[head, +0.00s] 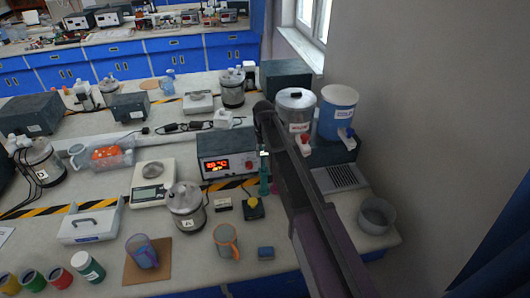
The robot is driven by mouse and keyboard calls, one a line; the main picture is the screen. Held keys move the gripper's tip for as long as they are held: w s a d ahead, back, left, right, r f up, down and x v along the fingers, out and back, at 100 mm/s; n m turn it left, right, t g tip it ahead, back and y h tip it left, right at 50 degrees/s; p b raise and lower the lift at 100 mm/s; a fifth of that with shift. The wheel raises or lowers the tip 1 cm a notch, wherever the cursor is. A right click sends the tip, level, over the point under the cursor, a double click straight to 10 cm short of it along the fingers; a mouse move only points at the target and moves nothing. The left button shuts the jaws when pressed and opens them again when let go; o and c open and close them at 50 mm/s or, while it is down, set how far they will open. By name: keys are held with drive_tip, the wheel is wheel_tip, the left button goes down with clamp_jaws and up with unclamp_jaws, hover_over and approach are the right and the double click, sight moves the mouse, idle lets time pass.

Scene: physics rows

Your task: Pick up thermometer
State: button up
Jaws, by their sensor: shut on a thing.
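My arm reaches in from the lower right, and its dark wrist hangs over the bench beside the red-display box. My gripper (264,153) is small and partly hidden by the arm at the right end of that box. It appears shut on a slim teal upright thing, which looks like the thermometer (264,182). The thermometer's lower end is close to a small dark block with a yellow top (253,204). I cannot tell whether the thermometer touches the bench.
The red-display box (227,155) stands just left of the gripper. A metal pot (186,207), an orange-handled mug (227,242) and a blue block (265,253) are nearby.

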drive_tip(key=shift+r+p, duration=4.55)
drive_tip(key=shift+r, duration=0.45)
drive_tip(key=shift+f, duration=0.1)
